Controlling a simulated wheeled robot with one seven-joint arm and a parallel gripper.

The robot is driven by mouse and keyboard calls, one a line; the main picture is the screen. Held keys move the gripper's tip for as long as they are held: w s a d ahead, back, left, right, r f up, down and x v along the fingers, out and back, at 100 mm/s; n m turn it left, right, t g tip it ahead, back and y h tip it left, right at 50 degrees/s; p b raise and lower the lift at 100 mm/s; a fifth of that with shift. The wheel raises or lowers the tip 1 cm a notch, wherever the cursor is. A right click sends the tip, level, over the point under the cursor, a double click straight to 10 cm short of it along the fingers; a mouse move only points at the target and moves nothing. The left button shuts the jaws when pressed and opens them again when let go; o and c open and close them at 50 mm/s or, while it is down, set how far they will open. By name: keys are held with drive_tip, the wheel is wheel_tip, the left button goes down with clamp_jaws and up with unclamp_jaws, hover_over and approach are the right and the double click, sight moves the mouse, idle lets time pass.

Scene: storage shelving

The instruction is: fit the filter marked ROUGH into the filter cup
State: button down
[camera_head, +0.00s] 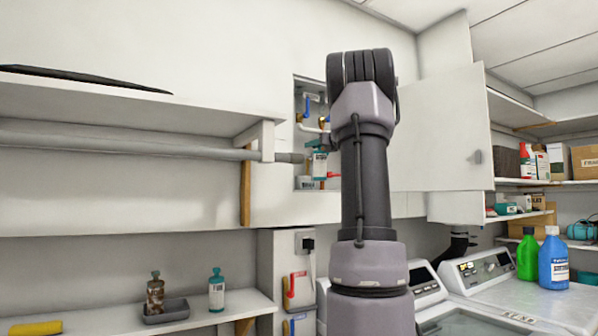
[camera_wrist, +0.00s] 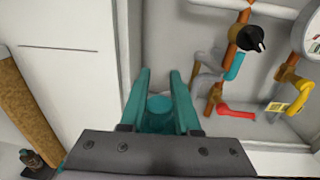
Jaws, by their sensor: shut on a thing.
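My gripper (camera_wrist: 160,78) is shut on a teal-topped filter (camera_wrist: 159,103), seen from above between the two teal fingers. In the head view my gripper (camera_head: 318,144) is at the open wall recess, left of my arm. The held filter (camera_head: 319,165) hangs upright below it with a pale, labelled body. I cannot read its marking. A second teal-topped filter (camera_head: 216,292) stands on the lower left shelf. A brown, dirty filter (camera_head: 155,294) stands in a grey tray (camera_head: 166,312) beside it. I cannot make out the filter cup.
The recess holds copper pipes (camera_wrist: 233,65), a red lever (camera_wrist: 237,112), a yellow lever (camera_wrist: 287,80) and a round gauge (camera_wrist: 312,38). Its white door (camera_head: 445,135) stands open to the right. A grey horizontal pipe (camera_head: 120,143) runs at left. Washing machines (camera_head: 490,285) stand below right.

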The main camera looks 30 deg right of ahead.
drive_tip(key=shift+m+h, duration=0.3)
drive_tip(key=shift+h, duration=0.3)
drive_tip(key=r, duration=0.1)
drive_tip(key=d+r, duration=0.1)
drive_tip(key=r, duration=0.1)
drive_tip(key=d+r, duration=0.1)
drive_tip(key=shift+s+d+r, duration=0.2)
drive_tip(key=shift+s+d, duration=0.05)
drive_tip(key=shift+s, duration=0.15)
drive_tip(key=shift+w, duration=0.15)
drive_tip(key=shift+w, duration=7.85)
wheel_tip(320, 180, down, 7)
drive_tip(key=shift+r, duration=0.15)
drive_tip(key=c, duration=0.5)
unclamp_jaws()
drive_tip(key=shift+c, duration=0.2)
